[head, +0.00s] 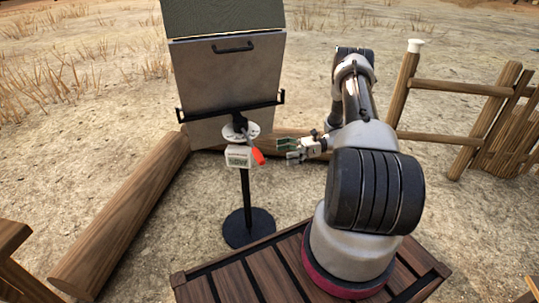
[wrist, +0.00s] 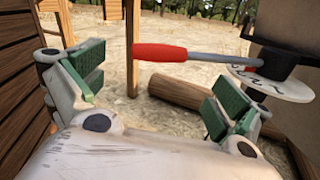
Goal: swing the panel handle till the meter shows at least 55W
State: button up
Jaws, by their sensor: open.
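The panel handle has a red grip (head: 258,156) on a grey rod. In the wrist view the red grip (wrist: 160,52) lies crosswise ahead of the fingers, its rod running right to a black hub over a white marked disc (wrist: 268,86). The meter (head: 238,155) is a small pale box on the stand below the disc (head: 240,132); its dark characters are too small to read surely. My gripper (head: 288,151) is open and empty, just right of the red grip with a small gap. Its green-padded fingers (wrist: 150,92) show on both sides in the wrist view.
The tilted grey panel (head: 230,85) rests on a black stand with a round base (head: 249,228). Logs (head: 125,215) lie left and behind. A wooden fence (head: 455,110) stands at right. A slatted wooden deck (head: 235,284) is in front. Sandy ground is open between.

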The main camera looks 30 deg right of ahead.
jog(key=shift+s+d, duration=0.15)
jog(key=shift+d, duration=0.65)
jog(key=shift+s+d, duration=0.15)
jog(key=shift+d, duration=0.65)
jog(key=s+f+n+g+h, duration=0.1)
jog(key=s+n+g+h, duration=0.35)
jog(key=s, duration=0.55)
jog(key=s+a+r+n+t+h, duration=0.1)
jog(key=s+a+r+n+h, duration=0.2)
jog(key=r, duration=0.9)
jog(key=s+a+r+n+t+h, duration=0.2)
jog(key=s+r+n+h, duration=0.3)
jog(key=r, duration=0.8)
jog(key=s+a+r+n+t+h, duration=0.2)
jog(key=s+a+r+n+h, duration=0.2)
jog(key=s+r+n, duration=0.5)
notch_tip(320, 180, up, 4)
jog(key=shift+a+f+n+h, duration=0.2)
jog(key=shift+a+n+h, duration=0.1)
jog(key=shift+n+h, duration=0.2)
